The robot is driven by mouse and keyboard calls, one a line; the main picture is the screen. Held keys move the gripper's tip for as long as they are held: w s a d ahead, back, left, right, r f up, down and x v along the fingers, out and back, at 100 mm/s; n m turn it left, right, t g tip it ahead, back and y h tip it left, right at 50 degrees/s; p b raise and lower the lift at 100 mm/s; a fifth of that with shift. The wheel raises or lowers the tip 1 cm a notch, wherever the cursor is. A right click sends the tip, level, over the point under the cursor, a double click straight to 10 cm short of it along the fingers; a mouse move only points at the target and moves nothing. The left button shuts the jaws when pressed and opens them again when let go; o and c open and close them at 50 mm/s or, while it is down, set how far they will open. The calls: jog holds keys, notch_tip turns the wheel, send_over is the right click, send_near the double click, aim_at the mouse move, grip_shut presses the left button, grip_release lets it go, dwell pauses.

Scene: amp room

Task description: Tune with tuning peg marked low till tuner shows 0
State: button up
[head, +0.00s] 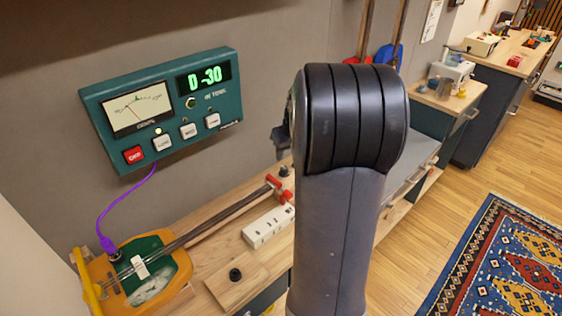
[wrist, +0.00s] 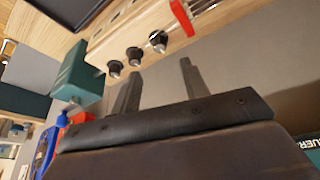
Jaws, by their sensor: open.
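The teal tuner (head: 165,105) on the wall reads "D -30" in green, with its needle dial at the left. The instrument (head: 145,275) has an orange and green body, and its neck runs up to the right. In the wrist view, several dark tuning pegs (wrist: 134,56) stand in a row on the wooden headstock (wrist: 105,45). I cannot read which is marked low. My gripper (wrist: 160,67) is open and empty, its fingers pointing at the headstock, apparently just short of the pegs. In the head view it is mostly hidden behind my arm (head: 280,140).
A purple cable (head: 125,200) joins tuner and instrument. A white power strip (head: 268,226) and a wooden block with a black knob (head: 235,274) lie in front of the neck. Red supports (head: 285,195) stand near the headstock. Other benches line the wall; the floor right is clear around a patterned rug (head: 510,265).

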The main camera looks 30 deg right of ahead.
aim_at(284, 167)
jog(key=p+x, duration=0.1)
jog(key=x, duration=0.8)
grip_shut()
jog(key=shift+m, duration=0.3)
